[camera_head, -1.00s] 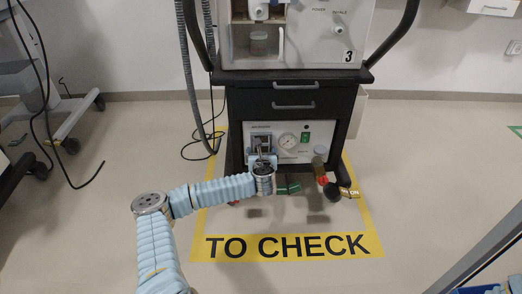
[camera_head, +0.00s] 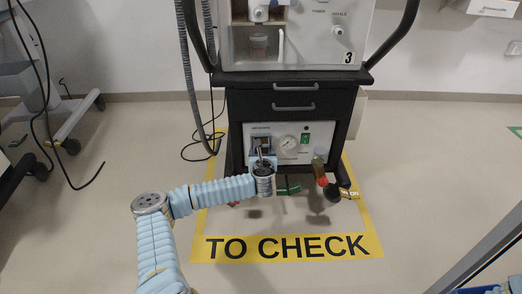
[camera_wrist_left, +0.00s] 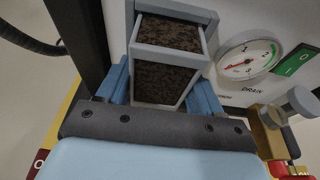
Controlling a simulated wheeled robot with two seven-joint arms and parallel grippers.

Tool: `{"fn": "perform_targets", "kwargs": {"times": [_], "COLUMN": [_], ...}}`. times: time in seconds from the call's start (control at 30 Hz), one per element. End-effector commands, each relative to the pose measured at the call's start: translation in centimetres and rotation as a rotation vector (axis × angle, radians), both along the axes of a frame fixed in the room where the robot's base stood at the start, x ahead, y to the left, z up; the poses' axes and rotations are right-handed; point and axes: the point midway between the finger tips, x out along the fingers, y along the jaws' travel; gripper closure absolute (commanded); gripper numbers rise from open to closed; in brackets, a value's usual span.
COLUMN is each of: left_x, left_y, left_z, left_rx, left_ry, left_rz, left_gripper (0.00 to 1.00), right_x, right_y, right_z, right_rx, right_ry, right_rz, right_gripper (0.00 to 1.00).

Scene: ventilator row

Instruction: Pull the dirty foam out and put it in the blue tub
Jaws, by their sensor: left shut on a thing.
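The dirty foam (camera_wrist_left: 165,83) is dark brown and speckled, set in a pale grey open frame (camera_wrist_left: 190,101) in the left wrist view. Two framed sections of it show, one above the other, at the grey housing (camera_wrist_left: 213,18) on the machine front. My left gripper (camera_wrist_left: 162,95) has a blue finger on either side of the grey frame and is shut on it. In the head view my left gripper (camera_head: 262,158) is at the left of the machine's lower panel (camera_head: 290,143), hiding most of the foam. My right gripper is out of view. I cannot make out the blue tub.
The gauge (camera_wrist_left: 247,59) and green switch (camera_wrist_left: 297,59) are right of the foam. A jar with a red part (camera_head: 320,170) and a black wheel (camera_head: 332,192) are near the panel's lower right. A grey hose (camera_head: 190,80) hangs at left. The floor in front is clear.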

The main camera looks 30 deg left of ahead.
Motion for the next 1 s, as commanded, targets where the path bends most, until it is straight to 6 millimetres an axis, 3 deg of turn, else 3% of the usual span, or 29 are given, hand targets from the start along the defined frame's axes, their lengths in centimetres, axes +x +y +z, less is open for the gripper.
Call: {"fn": "perform_targets", "kwargs": {"times": [1.0], "left_x": [-1.9], "left_y": [-1.3], "left_z": [0.0], "left_rx": [0.0], "left_ry": [0.0], "left_rz": [-0.001], "left_gripper": [0.71], "right_x": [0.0], "right_y": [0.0], "right_z": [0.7], "right_rx": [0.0], "right_ry": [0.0], "right_rz": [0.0], "right_gripper": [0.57]}}
